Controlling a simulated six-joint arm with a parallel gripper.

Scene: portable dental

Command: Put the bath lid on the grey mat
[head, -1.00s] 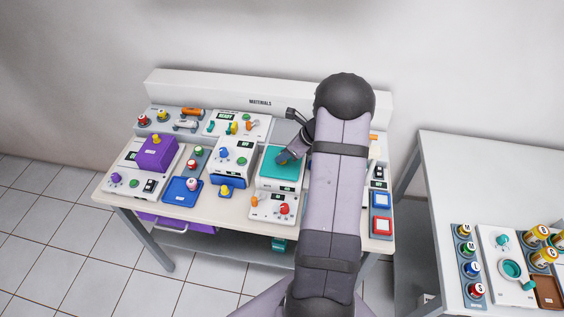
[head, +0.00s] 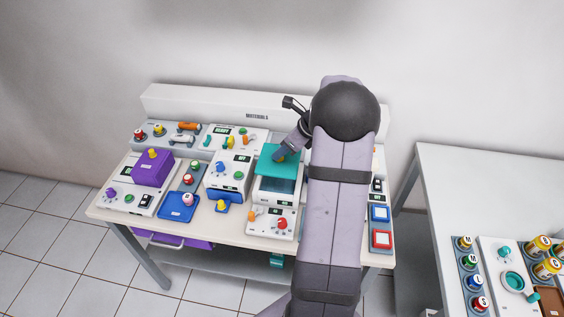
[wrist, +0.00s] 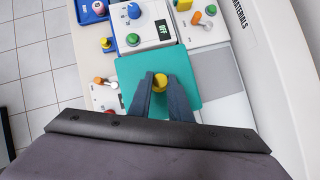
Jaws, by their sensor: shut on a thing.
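The bath lid (head: 270,167) is a flat teal square with a yellow knob. My gripper (head: 281,156) is shut on the knob and holds the lid raised above the bath (head: 277,190), whose dark opening shows in front of it. In the wrist view my gripper (wrist: 160,84) has both fingers on the knob, and the teal lid (wrist: 134,72) hides the bath. The grey mat (wrist: 215,71) is the grey rectangle to the right of the lid in the wrist view, partly covered by it. In the head view my arm hides much of that area.
A purple lid-like box (head: 153,169) with a yellow knob stands at the left. A white unit with dials (head: 229,171) is just left of the bath. Another unit with a red knob (head: 271,222) sits in front. The back panel (head: 220,108) bounds the bench behind.

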